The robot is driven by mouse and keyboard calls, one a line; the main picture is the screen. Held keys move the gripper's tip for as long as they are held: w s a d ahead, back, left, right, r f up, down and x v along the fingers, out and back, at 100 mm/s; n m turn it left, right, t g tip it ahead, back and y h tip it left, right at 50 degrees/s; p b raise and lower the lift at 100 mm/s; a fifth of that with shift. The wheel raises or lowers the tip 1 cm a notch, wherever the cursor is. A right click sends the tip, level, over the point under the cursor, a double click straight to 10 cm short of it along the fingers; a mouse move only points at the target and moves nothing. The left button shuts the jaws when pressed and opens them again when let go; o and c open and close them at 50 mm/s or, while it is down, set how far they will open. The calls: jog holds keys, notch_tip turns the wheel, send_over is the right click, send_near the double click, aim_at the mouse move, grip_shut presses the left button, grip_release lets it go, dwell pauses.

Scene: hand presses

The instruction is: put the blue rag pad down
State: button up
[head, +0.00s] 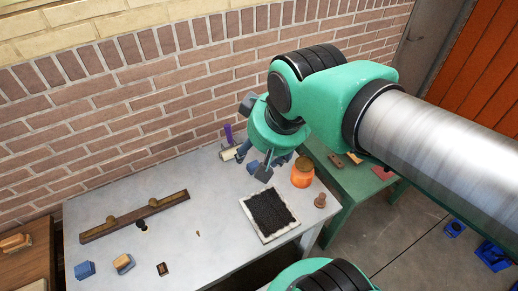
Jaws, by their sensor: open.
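My gripper (256,150) hangs over the back right part of the grey table (190,233), near the wall, with its dark fingers apart. Small blue-grey pieces (252,167) show on the table close to the fingers, partly hidden by my green wrist. They may be the blue rag pad, but I cannot tell its outline or whether a finger touches it. A separate blue block (85,270) lies at the table's front left, far from my gripper.
A white tray of black grains (268,213) and an orange jar (302,172) stand close to my gripper. A brown bar (135,216) lies at the left. A cream roller (228,153) lies near the wall. The middle of the table is mostly clear.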

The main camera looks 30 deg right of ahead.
jog(key=s, duration=0.2)
jog(key=shift+s+a+r, duration=0.15)
jog(key=shift+s+a, duration=0.1)
jog(key=shift+s, duration=0.05)
notch_tip(320, 180, down, 3)
jog(key=b, duration=0.2)
jog(key=shift+r+b, duration=0.2)
jog(key=shift+b, duration=0.1)
jog(key=o, duration=0.3)
